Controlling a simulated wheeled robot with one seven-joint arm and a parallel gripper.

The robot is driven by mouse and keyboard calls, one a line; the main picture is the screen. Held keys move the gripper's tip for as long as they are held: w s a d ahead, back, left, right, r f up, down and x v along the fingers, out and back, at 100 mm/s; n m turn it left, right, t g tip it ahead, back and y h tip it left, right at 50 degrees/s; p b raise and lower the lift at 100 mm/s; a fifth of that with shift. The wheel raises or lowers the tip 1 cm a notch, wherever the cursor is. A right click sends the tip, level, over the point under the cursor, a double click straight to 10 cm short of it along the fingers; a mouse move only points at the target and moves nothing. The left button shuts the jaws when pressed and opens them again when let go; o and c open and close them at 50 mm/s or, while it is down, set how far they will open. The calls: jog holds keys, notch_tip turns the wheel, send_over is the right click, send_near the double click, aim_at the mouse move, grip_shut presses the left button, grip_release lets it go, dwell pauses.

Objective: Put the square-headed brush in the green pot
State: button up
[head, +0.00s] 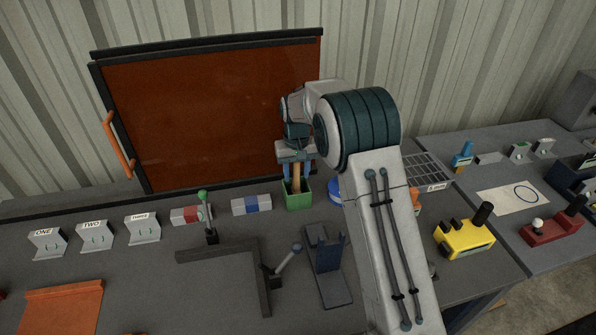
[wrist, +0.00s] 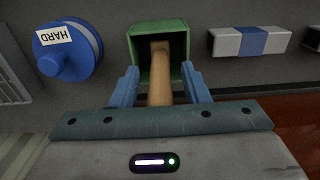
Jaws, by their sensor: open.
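The green pot (head: 298,196) is a square, open-topped box standing on the grey bench below my gripper; it also shows in the wrist view (wrist: 137,50). A wooden rod (wrist: 160,85), apparently the brush's handle, runs from between my fingers into the pot's mouth. It also shows in the head view (head: 296,180). No square head can be made out. My gripper (head: 299,170) points down over the pot. In the wrist view my gripper (wrist: 160,90) is open, with one blue finger on each side of the rod and gaps visible.
A blue round item labelled HARD (wrist: 66,50) and a white-and-blue block (head: 251,205) flank the pot. An orange-paned screen (head: 215,110) stands behind. A small lever (head: 287,259) and a dark blue stand (head: 327,263) are in front.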

notch_tip(320, 180, up, 12)
jog(key=shift+r+b, duration=0.1)
jog(key=shift+b, duration=0.7)
jog(key=shift+d+r, duration=0.1)
jog(key=shift+r, duration=0.05)
jog(key=s+d+r+m+t, duration=0.1)
jog(key=s+d+r, duration=0.3)
jog(key=s+d, duration=0.3)
jog(key=s+d+r+m+t, duration=0.1)
jog(key=s+d+r, duration=0.2)
jog(key=s+d, duration=0.35)
jog(key=s+d+f+t, duration=0.1)
jog(key=s+d+f, duration=0.1)
jog(key=s, duration=0.8)
jog(key=s+d+f+m, duration=0.1)
jog(key=s+d+f, duration=0.2)
jog(key=s, duration=0.7)
jog(key=shift+s+f+t, duration=0.25)
jog(key=shift+s+t, duration=0.1)
jog(key=shift+t, duration=0.05)
